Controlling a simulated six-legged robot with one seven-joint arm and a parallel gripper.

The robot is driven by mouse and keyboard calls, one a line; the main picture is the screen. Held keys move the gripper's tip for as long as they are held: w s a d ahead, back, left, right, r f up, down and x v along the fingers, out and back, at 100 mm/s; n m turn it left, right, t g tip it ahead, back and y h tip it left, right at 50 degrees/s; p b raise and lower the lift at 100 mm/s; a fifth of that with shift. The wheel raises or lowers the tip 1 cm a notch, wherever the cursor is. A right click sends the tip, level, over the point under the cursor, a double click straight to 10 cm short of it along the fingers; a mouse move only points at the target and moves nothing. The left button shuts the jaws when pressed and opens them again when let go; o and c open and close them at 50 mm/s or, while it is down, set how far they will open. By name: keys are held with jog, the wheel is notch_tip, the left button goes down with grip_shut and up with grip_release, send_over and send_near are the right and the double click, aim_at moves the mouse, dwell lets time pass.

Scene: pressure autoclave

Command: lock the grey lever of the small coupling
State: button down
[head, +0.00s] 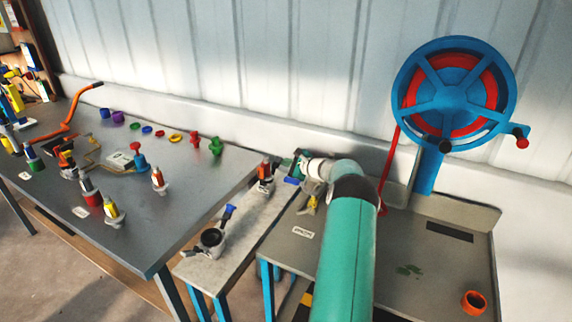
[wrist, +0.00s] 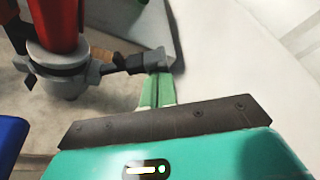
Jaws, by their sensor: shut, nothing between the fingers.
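The small coupling (wrist: 62,72) is a grey ring fitting with a red body (wrist: 52,25) standing in it, at upper left in the wrist view. In the head view the small coupling (head: 265,186) stands on the narrow bench. Its grey lever (wrist: 148,62) sticks out to the right from a dark hinge. My gripper (wrist: 158,78) is shut and empty, its green fingertips right at the lever's outer end. I cannot tell whether they touch. In the head view my gripper (head: 298,160) is just right of the coupling, partly hidden by my wrist.
A blue part (wrist: 10,145) is at the wrist view's left edge. A larger black coupling (head: 212,239) with a blue-ended lever (head: 228,212) stands nearer on the narrow bench (head: 190,268). A blue wheel (head: 455,90) stands at right. The left table (head: 160,235) holds several fittings.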

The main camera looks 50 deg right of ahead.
aim_at(276, 158)
jog(key=shift+s+a+r, duration=0.15)
jog(key=shift+a+r, duration=0.2)
jog(key=shift+r, duration=0.15)
jog(key=shift+s+a+r, duration=0.1)
jog(key=shift+a+r, duration=0.2)
jog(key=shift+r, duration=0.2)
jog(key=shift+a+r, duration=0.15)
jog(key=shift+a, duration=0.15)
jog(key=shift+s, duration=0.15)
jog(key=a+v, duration=0.1)
jog(key=v, duration=1.2)
jog(key=shift+s+d, duration=0.35)
jog(key=shift+d, duration=0.15)
jog(key=shift+r, duration=0.1)
